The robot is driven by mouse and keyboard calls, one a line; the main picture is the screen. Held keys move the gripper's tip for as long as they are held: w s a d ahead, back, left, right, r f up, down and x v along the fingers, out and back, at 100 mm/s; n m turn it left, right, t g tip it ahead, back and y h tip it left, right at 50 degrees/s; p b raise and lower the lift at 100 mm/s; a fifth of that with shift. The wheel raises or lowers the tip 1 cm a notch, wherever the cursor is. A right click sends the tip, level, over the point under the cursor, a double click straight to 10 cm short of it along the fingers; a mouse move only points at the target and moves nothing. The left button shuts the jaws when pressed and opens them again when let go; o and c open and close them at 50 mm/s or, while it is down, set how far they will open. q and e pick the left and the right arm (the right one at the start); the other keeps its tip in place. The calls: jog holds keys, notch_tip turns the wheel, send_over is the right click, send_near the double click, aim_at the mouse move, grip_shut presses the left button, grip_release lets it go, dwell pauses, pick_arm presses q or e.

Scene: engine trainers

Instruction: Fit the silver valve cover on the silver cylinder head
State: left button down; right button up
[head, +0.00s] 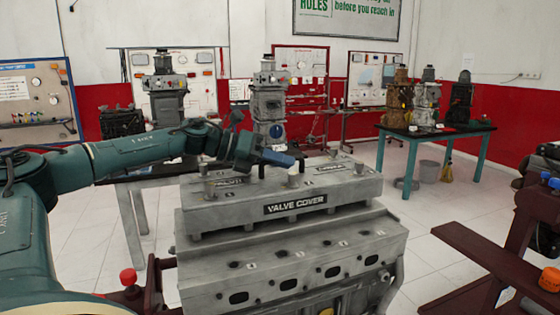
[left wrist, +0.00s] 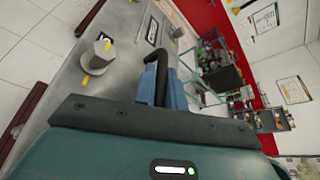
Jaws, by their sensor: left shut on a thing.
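The silver valve cover (head: 350,188), a long grey box with a "VALVE COVER" label, is directly above the silver cylinder head (head: 215,268). They look roughly lined up, with dark short studs or feet along the cover's lower edge; I cannot tell whether it is fully seated. My left gripper (head: 280,159) is over the middle of the cover's top. In the left wrist view its blue fingers (left wrist: 162,92) are shut around a dark curved handle on the cover (left wrist: 75,85). The seam on the far side is hidden. My right gripper is not in view.
A dark red beam (head: 480,250) lies to the right, and a red knob (head: 128,277) stands at the lower left. Teal tables (head: 465,138) with engines stand behind. Hex bolt heads (left wrist: 102,48) stand up from the cover. The floor between is mostly clear.

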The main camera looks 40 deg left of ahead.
pick_arm(q)
jog(key=shift+s+r, duration=0.1)
jog(key=shift+r, duration=0.2)
jog(key=shift+f, duration=0.25)
jog(key=shift+f+b, duration=0.65)
jog(key=shift+b, duration=0.2)
jog(key=shift+f+b, duration=0.55)
jog(key=shift+b, duration=0.05)
dwell(0.6)
